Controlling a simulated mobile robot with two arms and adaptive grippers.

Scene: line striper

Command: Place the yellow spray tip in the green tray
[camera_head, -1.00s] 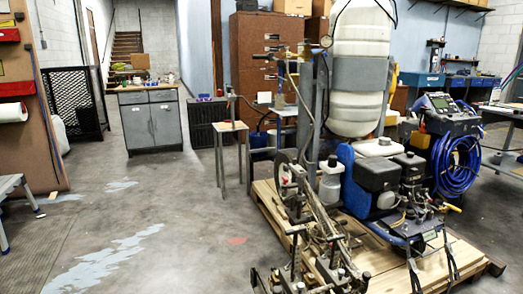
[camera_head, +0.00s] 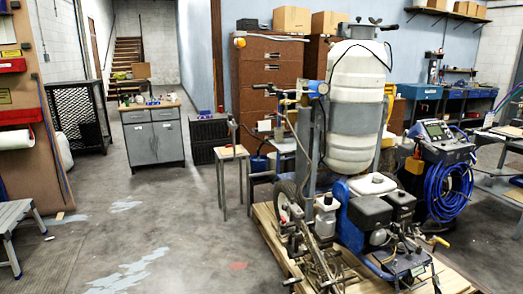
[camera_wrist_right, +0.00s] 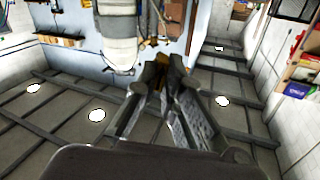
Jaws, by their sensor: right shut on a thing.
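My right gripper (camera_wrist_right: 163,72) shows in the right wrist view, its two dark fingers brought together at the tips. A small patch of yellow-brown (camera_wrist_right: 154,70) shows at the fingertips. It fits the yellow spray tip, but the fingers hide most of it and its shape is unclear. I cannot make out a green tray in either view. Neither gripper shows in the head view, and my left gripper is not in view.
A line striper with a white tank (camera_head: 356,90) stands on a wooden pallet (camera_head: 262,222) at right. A small table (camera_head: 231,152) stands left of it. A grey cabinet (camera_head: 153,138) is further back. A folding bench (camera_head: 12,215) stands at far left. Open floor lies between.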

